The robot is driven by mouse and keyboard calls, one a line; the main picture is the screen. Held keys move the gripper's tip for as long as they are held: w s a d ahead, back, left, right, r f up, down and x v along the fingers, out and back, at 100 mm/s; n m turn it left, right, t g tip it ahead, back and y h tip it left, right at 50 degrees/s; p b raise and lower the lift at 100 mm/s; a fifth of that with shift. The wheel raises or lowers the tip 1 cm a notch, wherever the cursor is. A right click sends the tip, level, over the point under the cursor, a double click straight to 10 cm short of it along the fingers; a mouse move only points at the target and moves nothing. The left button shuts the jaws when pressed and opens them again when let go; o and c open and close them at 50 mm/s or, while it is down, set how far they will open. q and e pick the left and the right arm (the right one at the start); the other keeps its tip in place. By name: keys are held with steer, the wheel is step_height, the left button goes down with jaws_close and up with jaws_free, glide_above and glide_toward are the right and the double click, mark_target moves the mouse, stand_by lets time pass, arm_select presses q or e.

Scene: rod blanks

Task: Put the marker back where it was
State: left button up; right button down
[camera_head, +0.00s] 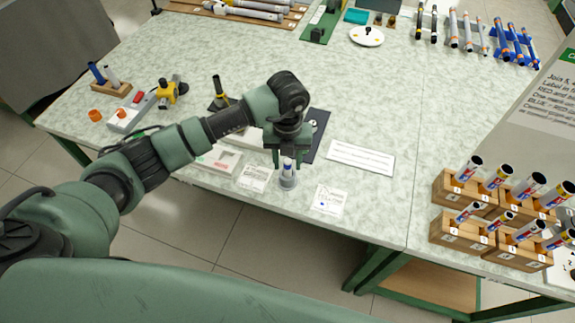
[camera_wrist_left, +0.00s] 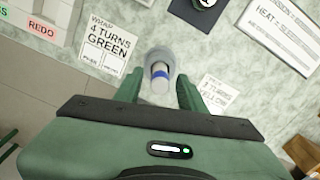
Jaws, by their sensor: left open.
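The marker (camera_head: 287,166), pale with a blue band, stands upright in a small grey cup (camera_head: 288,183) near the table's front edge. In the left wrist view the marker (camera_wrist_left: 159,76) shows its light end and blue band, with the cup (camera_wrist_left: 158,55) around it. My left gripper (camera_head: 287,161) is above the cup, pointing down. In the left wrist view its fingers (camera_wrist_left: 160,92) are apart, one on each side of the marker; I cannot tell whether either touches it. The marker's lower part is hidden in the cup. My right gripper is not in view.
Printed cards (camera_head: 329,199) lie either side of the cup, and a white label sheet (camera_head: 360,158) lies to the right. A dark mat (camera_head: 318,128) is behind the gripper. Wooden blocks (camera_head: 462,232) with rods stand at the right. The middle right of the table is clear.

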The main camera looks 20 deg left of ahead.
arm_select(q)
step_height(320, 180, up, 10)
steer(key=shift+f+b, duration=0.1)
steer(key=shift+b, duration=0.85)
